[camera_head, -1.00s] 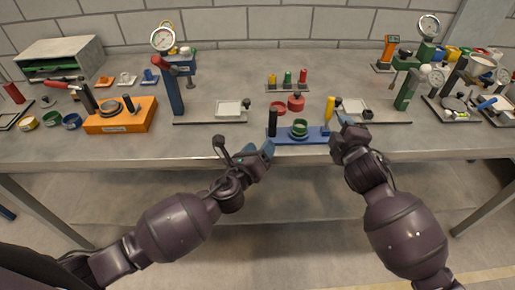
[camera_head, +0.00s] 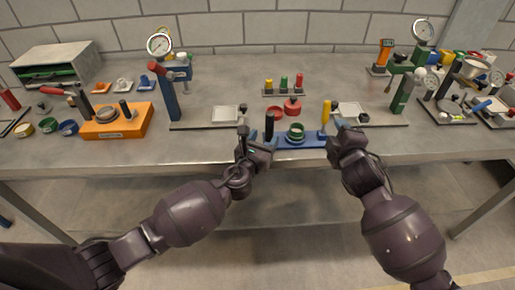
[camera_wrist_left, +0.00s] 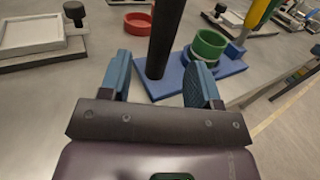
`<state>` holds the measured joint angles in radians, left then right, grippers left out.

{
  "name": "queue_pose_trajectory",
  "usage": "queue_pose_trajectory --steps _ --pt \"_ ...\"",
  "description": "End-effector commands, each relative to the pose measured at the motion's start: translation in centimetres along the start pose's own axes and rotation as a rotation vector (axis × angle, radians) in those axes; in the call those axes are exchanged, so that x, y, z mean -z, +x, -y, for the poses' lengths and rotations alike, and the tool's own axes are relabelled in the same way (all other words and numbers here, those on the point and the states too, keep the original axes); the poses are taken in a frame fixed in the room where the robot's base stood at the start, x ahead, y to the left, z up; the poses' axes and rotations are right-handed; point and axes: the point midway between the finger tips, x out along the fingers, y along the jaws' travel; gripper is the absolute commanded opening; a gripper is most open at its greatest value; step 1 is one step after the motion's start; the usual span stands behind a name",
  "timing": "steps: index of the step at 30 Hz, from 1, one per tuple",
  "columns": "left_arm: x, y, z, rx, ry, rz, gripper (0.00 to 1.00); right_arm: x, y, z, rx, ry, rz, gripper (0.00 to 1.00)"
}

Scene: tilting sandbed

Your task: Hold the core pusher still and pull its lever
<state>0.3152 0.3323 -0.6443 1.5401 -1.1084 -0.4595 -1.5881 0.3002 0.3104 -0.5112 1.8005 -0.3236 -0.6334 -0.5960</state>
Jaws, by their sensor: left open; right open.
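What looks like the core pusher has a blue base (camera_head: 290,142), a black upright post (camera_head: 269,126) at its left, a green ring (camera_head: 295,132) in the middle and a yellow lever (camera_head: 326,111) at its right. My left gripper (camera_head: 262,143) is open beside the post. In the left wrist view the black post (camera_wrist_left: 163,40) stands upright between the line of its two blue fingers (camera_wrist_left: 160,84), apart from both. My right gripper (camera_head: 335,124) is by the yellow lever, open; its fingertips are small here, and I cannot tell whether they touch the lever.
An orange block device (camera_head: 138,121) with a red lever stands at left. Two gauge stands hold dials (camera_head: 159,44) and (camera_head: 423,31). A red pot (camera_head: 292,106) and a rack of small bottles (camera_head: 283,93) lie behind the pusher. The table's front edge runs close before the pusher.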

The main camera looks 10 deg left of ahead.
Motion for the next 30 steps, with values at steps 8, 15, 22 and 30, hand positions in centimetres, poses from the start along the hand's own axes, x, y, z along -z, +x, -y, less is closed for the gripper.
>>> queue_pose_trajectory --steps 8,15,22,30 --pt "0.0 3.7 0.0 -0.001 0.0 0.001 0.57 0.0 0.0 0.0 0.0 0.0 0.0 0.43" --pt "0.0 4.8 0.0 0.0 0.0 0.001 0.57 0.0 0.0 0.0 0.0 0.0 0.0 0.43" --pt "0.0 4.9 0.0 0.0 -0.001 0.0 0.57 0.0 0.0 0.0 0.0 0.0 0.0 0.43" --pt "0.0 4.8 0.0 -0.001 0.0 0.0 0.22 0.0 0.0 0.0 0.0 0.0 0.0 0.43"
